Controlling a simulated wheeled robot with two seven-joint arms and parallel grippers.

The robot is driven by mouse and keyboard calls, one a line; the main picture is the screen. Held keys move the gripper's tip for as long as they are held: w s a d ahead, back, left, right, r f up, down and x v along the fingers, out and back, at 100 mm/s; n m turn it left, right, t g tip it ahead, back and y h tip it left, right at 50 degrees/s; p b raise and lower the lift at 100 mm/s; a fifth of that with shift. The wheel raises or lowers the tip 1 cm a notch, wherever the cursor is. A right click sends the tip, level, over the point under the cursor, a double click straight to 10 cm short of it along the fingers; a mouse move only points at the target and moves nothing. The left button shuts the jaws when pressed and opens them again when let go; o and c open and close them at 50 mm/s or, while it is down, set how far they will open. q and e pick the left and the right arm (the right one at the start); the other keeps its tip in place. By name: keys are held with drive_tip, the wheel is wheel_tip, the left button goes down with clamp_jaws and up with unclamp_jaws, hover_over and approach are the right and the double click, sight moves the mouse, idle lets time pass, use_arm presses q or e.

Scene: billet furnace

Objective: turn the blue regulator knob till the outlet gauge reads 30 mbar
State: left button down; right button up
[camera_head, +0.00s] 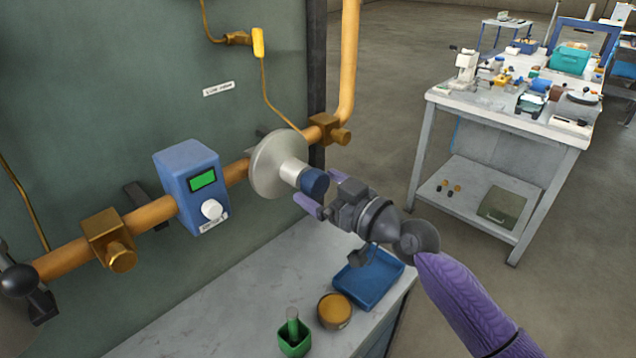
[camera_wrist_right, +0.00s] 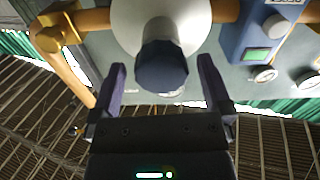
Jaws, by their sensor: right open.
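The blue regulator knob (camera_head: 315,182) sits at the front of a pale round regulator body (camera_head: 276,163) on the orange pipe. It also shows in the right wrist view (camera_wrist_right: 162,66). My right gripper (camera_head: 322,192) is open at the knob. In the wrist view its fingers (camera_wrist_right: 161,76) stand one on each side, with visible gaps to the knob. Two small round gauges (camera_wrist_right: 265,74) (camera_wrist_right: 308,80) show near the blue box in the wrist view; their readings are too small to read, and I cannot tell which is the outlet gauge. My left gripper is not in view.
A blue box (camera_head: 190,185) with a green display and white knob is left of the regulator. Brass fittings (camera_head: 108,239) (camera_head: 329,132) sit along the pipe. Below, a bench (camera_head: 215,315) holds a blue tray (camera_head: 368,279), an orange-topped round container (camera_head: 334,311) and a green holder (camera_head: 294,340).

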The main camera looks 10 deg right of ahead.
drive_tip(key=shift+w+a, duration=0.3)
drive_tip(key=shift+w, duration=0.15)
drive_tip(key=c, duration=1.2)
drive_tip(key=m, duration=0.5)
drive_tip(key=shift+m, duration=0.4)
drive_tip(key=m+p, duration=0.1)
drive_tip(key=m, duration=0.4)
drive_tip(key=shift+s+a+m+p, duration=0.1)
drive_tip(key=shift+m+p, duration=0.2)
drive_tip(key=shift+m, duration=0.1)
